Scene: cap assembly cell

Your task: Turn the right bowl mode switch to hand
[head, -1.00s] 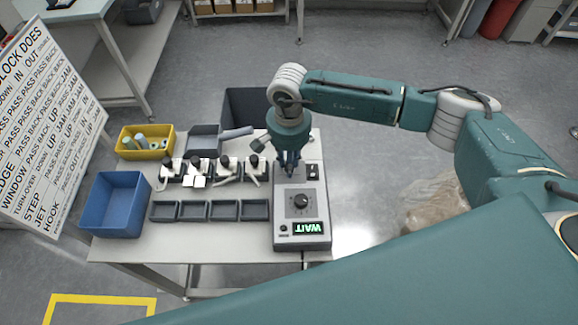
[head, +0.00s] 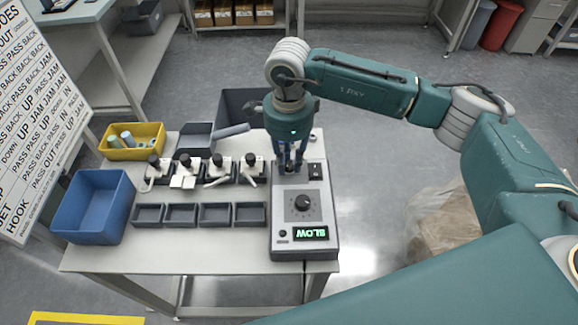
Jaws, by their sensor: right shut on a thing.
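A grey control box (head: 303,240) stands at the right end of the table. It has a black round dial (head: 302,203) on its face and a lit green display (head: 310,233) that appears upside down and seems to read SLOW. My right gripper (head: 289,171) points down at the upper left of the box face, with its blue fingers shut on a small switch there. The fingers hide that switch, so its setting cannot be read. My left gripper is out of view.
A black rocker switch (head: 316,170) sits close right of the fingers. Several small dark trays (head: 181,214) and black-and-white fixtures (head: 217,170) lie left of the box. A blue bin (head: 92,206), a yellow bin (head: 133,141) and a grey scoop-like tray (head: 197,136) are farther left.

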